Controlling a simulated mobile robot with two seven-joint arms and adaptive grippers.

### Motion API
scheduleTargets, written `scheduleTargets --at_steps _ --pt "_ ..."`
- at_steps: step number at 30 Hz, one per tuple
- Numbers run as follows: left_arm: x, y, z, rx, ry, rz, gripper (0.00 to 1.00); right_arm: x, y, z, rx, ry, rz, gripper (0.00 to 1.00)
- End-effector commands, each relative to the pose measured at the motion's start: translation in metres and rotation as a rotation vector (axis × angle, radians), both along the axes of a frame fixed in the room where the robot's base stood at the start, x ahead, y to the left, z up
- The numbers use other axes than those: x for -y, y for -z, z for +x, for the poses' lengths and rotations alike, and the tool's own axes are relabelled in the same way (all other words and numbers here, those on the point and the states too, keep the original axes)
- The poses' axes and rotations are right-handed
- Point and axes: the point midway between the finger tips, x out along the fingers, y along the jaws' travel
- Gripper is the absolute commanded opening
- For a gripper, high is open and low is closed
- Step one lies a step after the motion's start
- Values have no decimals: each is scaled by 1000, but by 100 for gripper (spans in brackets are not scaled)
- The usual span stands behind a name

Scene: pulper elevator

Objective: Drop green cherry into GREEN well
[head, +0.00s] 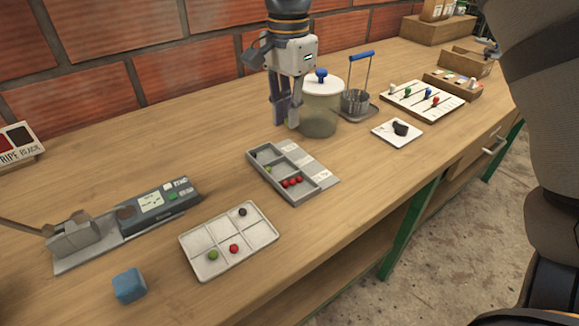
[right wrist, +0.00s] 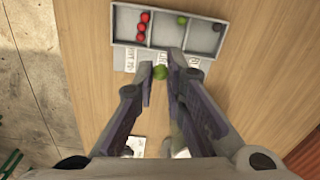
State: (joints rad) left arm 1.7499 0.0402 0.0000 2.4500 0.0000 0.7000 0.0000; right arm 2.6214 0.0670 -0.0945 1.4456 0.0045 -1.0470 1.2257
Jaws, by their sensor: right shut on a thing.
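My right gripper (head: 286,122) is above the table, behind the grey sorting tray (head: 301,199). In the right wrist view, my right gripper (right wrist: 161,78) is shut on a green cherry (right wrist: 160,72) at its fingertips. The sorting tray also shows there (right wrist: 152,42), just beyond the fingertips. It has three wells: one with several red cherries (right wrist: 142,22), a middle one with a green cherry (right wrist: 182,20), and one with a dark cherry (right wrist: 218,27). White labels (right wrist: 131,60) lie along its near side, partly hidden by the fingers. My left gripper is not in view.
A white divided tray (head: 205,272) holds a green, a red and a dark cherry. A lidded jar (head: 321,108) stands close beside the right gripper. A blue block (head: 129,286) and a grey device (head: 150,205) are at left. Bare wood lies between the trays.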

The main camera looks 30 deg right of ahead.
Motion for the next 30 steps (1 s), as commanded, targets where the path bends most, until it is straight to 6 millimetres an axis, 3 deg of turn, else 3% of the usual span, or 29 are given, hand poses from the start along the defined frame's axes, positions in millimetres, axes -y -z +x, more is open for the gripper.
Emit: scheduleTargets --at_steps 3,13,24,27,30 --pt "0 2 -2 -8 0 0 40 1 3 3 -4 38 1 5" --pt "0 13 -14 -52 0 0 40 2 51 3 -7 36 -1 5" --pt "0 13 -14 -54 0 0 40 1 56 3 2 34 0 5" --pt "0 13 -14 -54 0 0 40 1 56 3 1 34 0 32" --pt "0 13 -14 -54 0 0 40 1 56 3 1 34 0 35"
